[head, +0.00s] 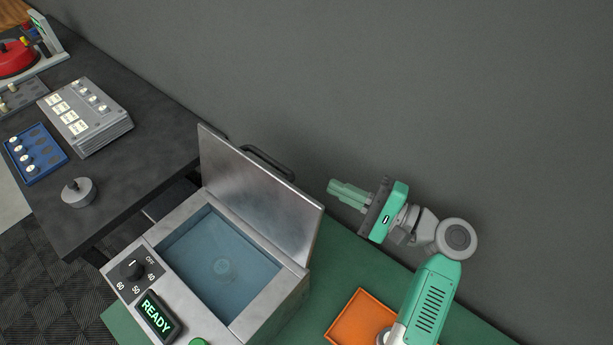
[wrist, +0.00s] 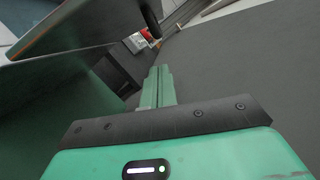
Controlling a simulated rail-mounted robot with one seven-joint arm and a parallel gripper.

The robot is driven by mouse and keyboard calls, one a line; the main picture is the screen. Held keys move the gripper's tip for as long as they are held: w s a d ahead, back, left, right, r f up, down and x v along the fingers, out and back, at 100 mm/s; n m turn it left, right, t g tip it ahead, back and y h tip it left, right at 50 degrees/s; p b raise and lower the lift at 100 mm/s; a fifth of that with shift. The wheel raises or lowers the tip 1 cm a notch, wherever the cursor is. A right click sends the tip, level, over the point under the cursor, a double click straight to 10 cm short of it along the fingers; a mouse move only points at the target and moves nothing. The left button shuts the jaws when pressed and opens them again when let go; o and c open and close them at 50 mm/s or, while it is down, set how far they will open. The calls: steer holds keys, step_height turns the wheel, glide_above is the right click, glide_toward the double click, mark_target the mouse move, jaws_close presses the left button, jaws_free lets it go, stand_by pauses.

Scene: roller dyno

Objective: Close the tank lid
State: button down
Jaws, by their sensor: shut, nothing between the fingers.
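The tank (head: 279,299) is a grey metal box filled with blue liquid, with a small round thing under the surface. Its lid (head: 255,190) stands open, upright at the tank's back edge, with a dark bar handle (head: 268,162) on its far side. My gripper (head: 333,189) is shut and empty, in the air to the right of the lid and behind it, apart from it. In the wrist view my gripper's fingers (wrist: 159,75) are together; the lid (wrist: 75,22) shows at upper left and the handle's dark end (wrist: 150,18) is ahead of the fingers.
The tank's front has a dial (head: 132,269) and a READY display (head: 157,315). An orange tray (head: 357,318) lies right of the tank on the green surface. The dark table at left holds a blue rack (head: 35,153), a grey panel box (head: 88,115) and a grey cylinder (head: 78,193).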

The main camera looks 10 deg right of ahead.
mark_target(260, 188)
steer(key=x, duration=0.9)
steer(key=shift+w+a, duration=0.2)
steer(key=shift+a, duration=0.15)
steer(key=shift+a+r, duration=0.1)
